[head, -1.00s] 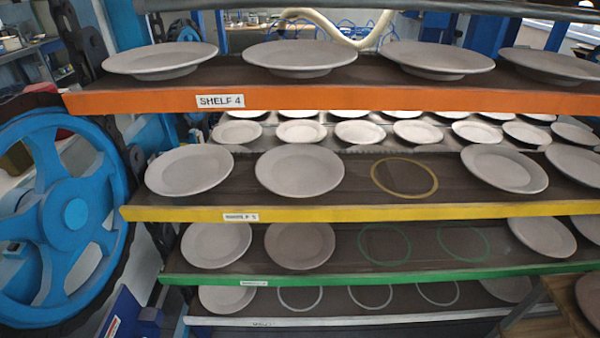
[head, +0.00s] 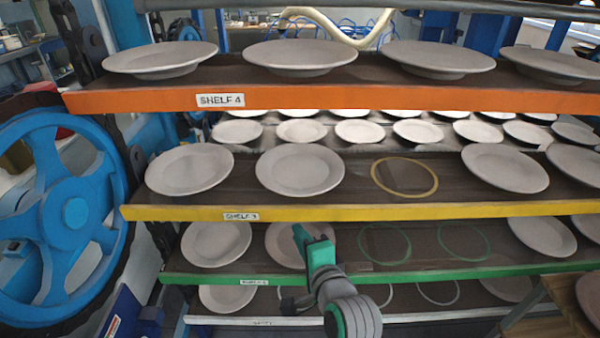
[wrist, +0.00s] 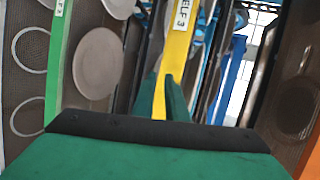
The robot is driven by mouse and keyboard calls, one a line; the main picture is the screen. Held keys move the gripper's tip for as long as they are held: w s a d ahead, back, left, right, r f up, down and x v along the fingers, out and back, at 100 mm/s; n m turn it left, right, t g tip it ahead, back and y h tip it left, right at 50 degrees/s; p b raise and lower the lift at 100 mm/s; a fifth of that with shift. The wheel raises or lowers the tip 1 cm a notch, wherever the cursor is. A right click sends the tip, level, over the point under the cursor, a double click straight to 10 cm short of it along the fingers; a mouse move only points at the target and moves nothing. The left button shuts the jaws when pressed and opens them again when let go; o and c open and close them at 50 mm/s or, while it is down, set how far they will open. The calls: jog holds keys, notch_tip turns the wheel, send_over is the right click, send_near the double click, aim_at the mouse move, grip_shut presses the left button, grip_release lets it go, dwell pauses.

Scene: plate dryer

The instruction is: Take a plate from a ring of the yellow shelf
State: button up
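The yellow shelf (head: 360,212), labelled SHELF 3, crosses the middle of the head view. Grey plates lie on it: a far-left plate (head: 189,170), a second plate (head: 300,170), a plate right of the middle (head: 505,168) and one at the right edge (head: 578,164). An empty yellow ring (head: 404,177) lies between the second and third plates. My green gripper (head: 298,232) is below the yellow edge, in front of the green shelf. In the wrist view its fingers (wrist: 160,85) are apart, with the yellow edge (wrist: 180,45) behind them and nothing held.
The orange shelf (head: 400,93) with plates is above. The green shelf (head: 420,272) has plates and two empty rings; a white shelf (head: 400,318) is beneath. A blue wheel (head: 75,215) stands at left, a brown wooden surface (head: 530,320) at lower right.

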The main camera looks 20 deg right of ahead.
jog(key=m, duration=0.1)
send_near(296, 192)
jog(key=shift+g, duration=0.3)
jog(key=shift+x, duration=5.05)
grip_shut()
jog(key=shift+r, duration=0.1)
